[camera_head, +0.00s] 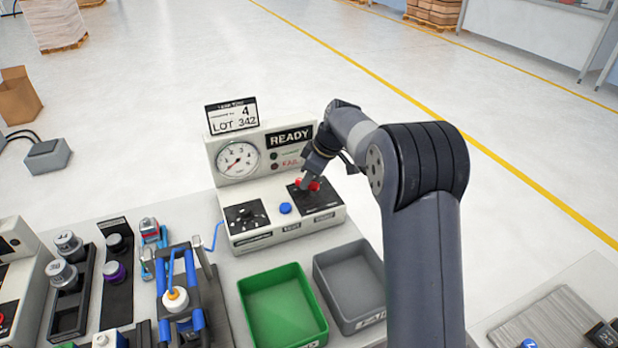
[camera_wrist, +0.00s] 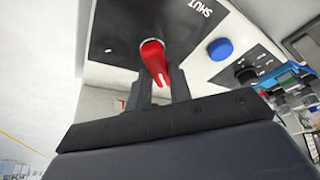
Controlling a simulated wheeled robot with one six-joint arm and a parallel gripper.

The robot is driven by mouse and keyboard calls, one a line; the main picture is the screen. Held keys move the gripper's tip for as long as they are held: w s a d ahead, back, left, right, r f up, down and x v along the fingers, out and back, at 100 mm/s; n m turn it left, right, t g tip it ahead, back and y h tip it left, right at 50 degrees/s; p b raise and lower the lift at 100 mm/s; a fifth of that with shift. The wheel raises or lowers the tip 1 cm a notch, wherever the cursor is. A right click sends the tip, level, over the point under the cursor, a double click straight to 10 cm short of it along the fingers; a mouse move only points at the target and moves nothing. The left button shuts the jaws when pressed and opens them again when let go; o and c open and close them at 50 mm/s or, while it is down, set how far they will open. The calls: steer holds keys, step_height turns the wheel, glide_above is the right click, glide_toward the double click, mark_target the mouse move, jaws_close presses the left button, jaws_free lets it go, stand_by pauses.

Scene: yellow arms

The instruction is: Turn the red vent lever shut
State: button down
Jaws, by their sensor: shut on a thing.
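The red vent lever (camera_head: 312,184) sits on a black plate at the right of the white test unit (camera_head: 226,189). In the wrist view the red lever (camera_wrist: 152,62) stands out from its black plate (camera_wrist: 120,30), with the word SHUT printed to its right. My gripper (camera_head: 307,182) is at the lever, and in the wrist view its dark fingers (camera_wrist: 160,92) are on both sides of the lever's end, shut on it. In the head view the gripper hides part of the lever and plate.
A blue button (camera_head: 285,208) and a black dial (camera_head: 246,215) are left of the lever. A gauge (camera_head: 238,160) and a READY display (camera_head: 290,137) stand behind. Green (camera_head: 252,316) and grey (camera_head: 331,290) bins sit in front.

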stand_by(0.4)
steer(key=c, duration=1.3)
jaws_free()
steer(key=v, duration=1.1)
steer(key=shift+b, duration=0.3)
steer(key=shift+w+f, duration=0.1)
steer(key=shift+f, duration=0.05)
steer(key=x, duration=1)
steer(key=shift+a+f+p, duration=0.15)
steer(key=shift+f+p, duration=0.05)
steer(key=shift+p, duration=0.15)
steer(key=shift+f, duration=0.1)
